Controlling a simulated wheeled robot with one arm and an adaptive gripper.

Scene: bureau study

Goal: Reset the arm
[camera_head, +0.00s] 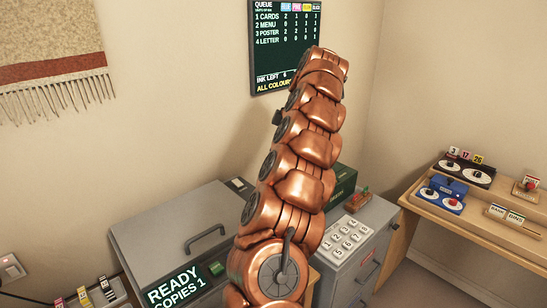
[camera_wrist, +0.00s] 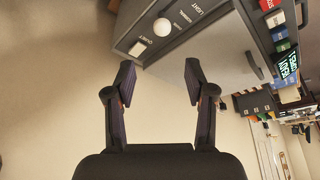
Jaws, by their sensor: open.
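My copper-coloured arm (camera_head: 303,170) rises through the middle of the head view, leaning slightly right towards its top, in front of the copier and the wall. Its end is not clearly seen there. In the wrist view my gripper (camera_wrist: 159,74) has its two dark fingers spread apart, with nothing between them. Past the fingertips a grey machine (camera_wrist: 215,60) with a white round knob (camera_wrist: 162,27) fills the upper part of that view. I cannot tell how far it is from the fingers.
A grey copier (camera_head: 165,232) with a "READY COPIES 1" display (camera_head: 176,288) stands lower left. A grey cabinet with a number keypad (camera_head: 347,238) stands right of my arm. A wooden desk (camera_head: 480,222) holds small devices at far right. A queue board (camera_head: 284,45) hangs on the wall behind.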

